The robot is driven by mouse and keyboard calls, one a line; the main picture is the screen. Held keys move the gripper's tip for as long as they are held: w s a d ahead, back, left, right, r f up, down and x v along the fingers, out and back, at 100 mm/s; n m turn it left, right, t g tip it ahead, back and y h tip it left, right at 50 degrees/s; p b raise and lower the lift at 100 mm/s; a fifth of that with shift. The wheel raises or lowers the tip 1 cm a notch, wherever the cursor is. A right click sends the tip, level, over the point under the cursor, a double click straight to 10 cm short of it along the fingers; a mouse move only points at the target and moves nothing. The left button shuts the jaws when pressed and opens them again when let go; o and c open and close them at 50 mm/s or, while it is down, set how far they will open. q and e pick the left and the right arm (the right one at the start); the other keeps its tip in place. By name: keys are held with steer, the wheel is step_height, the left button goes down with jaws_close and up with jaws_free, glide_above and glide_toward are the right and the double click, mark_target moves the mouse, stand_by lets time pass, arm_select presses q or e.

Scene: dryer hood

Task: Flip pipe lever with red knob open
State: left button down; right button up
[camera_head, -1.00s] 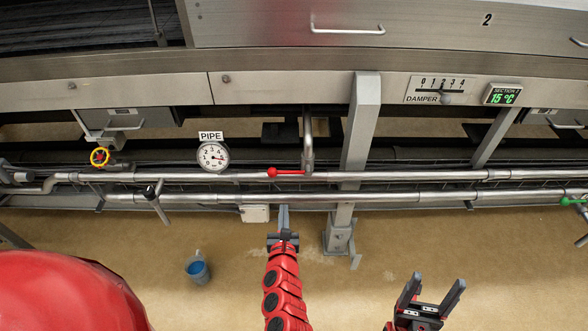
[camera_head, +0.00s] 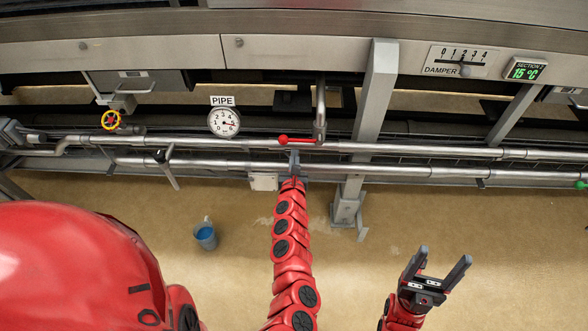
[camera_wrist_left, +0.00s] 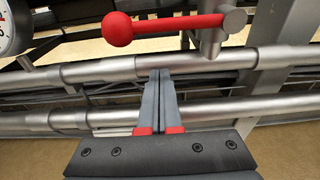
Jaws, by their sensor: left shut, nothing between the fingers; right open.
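The pipe lever with its red knob (camera_head: 283,140) lies along the upper pipe in the head view, knob at its left end and red handle running right to a pivot on the pipe. In the left wrist view the red knob (camera_wrist_left: 118,29) is large, with the handle reaching right to a grey pivot. My left gripper (camera_head: 294,157) is shut and empty, just below the lever. In the wrist view its fingertips (camera_wrist_left: 156,73) are together in front of the upper pipe, below the handle and apart from it. My right gripper (camera_head: 443,268) is open and empty, low at the right.
A round gauge labelled PIPE (camera_head: 224,122) is left of the lever. A slanted metal post (camera_head: 373,100) stands right. A blue-filled bucket (camera_head: 205,235) is on the floor.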

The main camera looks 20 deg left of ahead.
mark_target(299, 140)
arm_select(q)
steer(key=r+p, duration=0.4)
steer(key=shift+s+d, duration=0.1)
steer(key=shift+s, duration=0.25)
steer(key=shift+r+m+p, duration=0.35)
steer(key=shift+m+p, duration=0.15)
steer(key=shift+p, duration=0.05)
